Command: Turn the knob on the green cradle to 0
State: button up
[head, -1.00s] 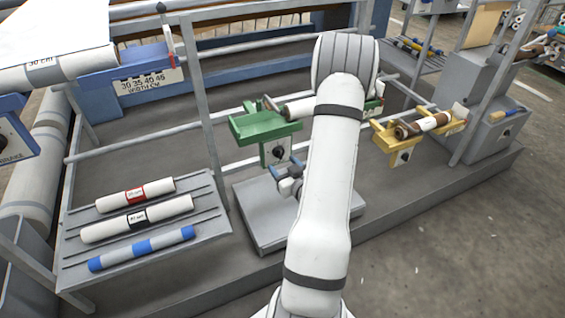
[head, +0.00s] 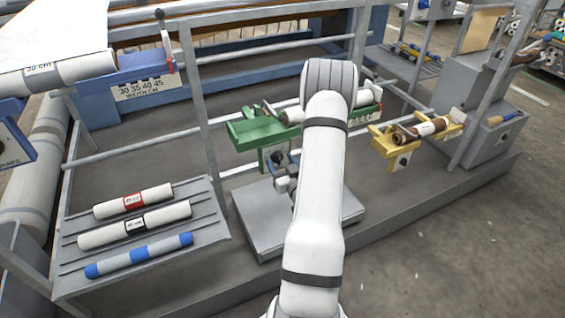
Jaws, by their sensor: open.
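The green cradle (head: 250,131) stands on a post at the centre and holds a white roll (head: 362,98). My arm hides the middle of the cradle and roll.
A yellow cradle (head: 381,142) with a brown-and-white roll (head: 421,129) stands to the right. A rack (head: 211,236) with white and blue rolls is at the left. A grey platform (head: 256,222) lies below the gripper. A grey upright (head: 199,95) stands left of the green cradle.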

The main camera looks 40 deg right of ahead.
jog(key=c, duration=0.9)
jog(key=shift+d, duration=0.1)
jog(key=shift+c, duration=0.3)
jog(key=shift+f, duration=0.1)
